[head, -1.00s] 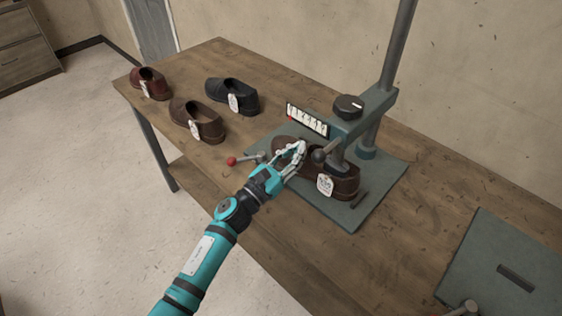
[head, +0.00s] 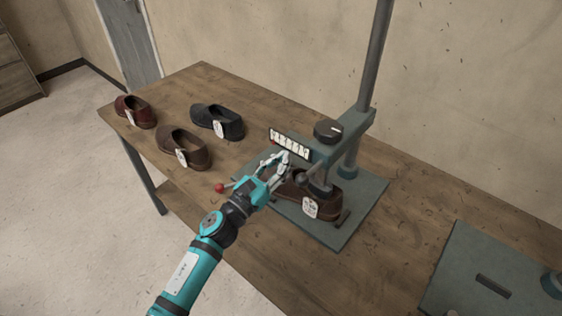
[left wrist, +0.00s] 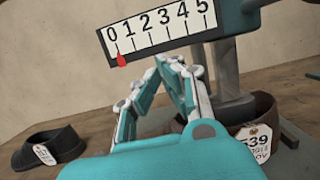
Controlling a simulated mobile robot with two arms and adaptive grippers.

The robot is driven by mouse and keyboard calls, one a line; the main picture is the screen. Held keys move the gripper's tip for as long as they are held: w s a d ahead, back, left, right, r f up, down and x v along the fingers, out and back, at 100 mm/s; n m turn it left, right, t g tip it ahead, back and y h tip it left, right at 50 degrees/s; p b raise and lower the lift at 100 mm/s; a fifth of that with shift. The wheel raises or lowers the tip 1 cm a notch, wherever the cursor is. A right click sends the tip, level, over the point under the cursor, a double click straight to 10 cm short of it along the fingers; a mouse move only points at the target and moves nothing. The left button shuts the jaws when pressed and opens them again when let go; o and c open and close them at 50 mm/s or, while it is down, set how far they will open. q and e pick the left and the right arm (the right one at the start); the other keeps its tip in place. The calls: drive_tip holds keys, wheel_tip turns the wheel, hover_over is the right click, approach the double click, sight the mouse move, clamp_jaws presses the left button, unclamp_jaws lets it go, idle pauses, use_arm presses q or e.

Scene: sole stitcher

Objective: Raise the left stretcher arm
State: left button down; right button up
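The left stretcher's grey-green arm (head: 350,125) reaches from its upright post over a brown shoe (head: 296,190) with a white tag. A black dial (head: 328,131) sits on top of the arm. Its scale (head: 291,144) runs 0 to 5, and the red pointer (left wrist: 122,60) is near 0 in the left wrist view. A grey ball knob (head: 303,181) sits below the arm. My left gripper (head: 286,157) is above and left of this knob, in front of the scale. Its fingertips come together in the left wrist view (left wrist: 168,62), with nothing seen between them. My right gripper is out of view.
A red ball lever (head: 220,188) is left of my gripper. A maroon shoe (head: 135,111), a brown shoe (head: 184,147) and a black shoe (head: 217,121) stand on the left of the wooden table (head: 400,235). Another green plate (head: 470,262) lies at right.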

use_arm(q)
wheel_tip(320, 180, up, 19)
drive_tip(key=p, duration=1.2)
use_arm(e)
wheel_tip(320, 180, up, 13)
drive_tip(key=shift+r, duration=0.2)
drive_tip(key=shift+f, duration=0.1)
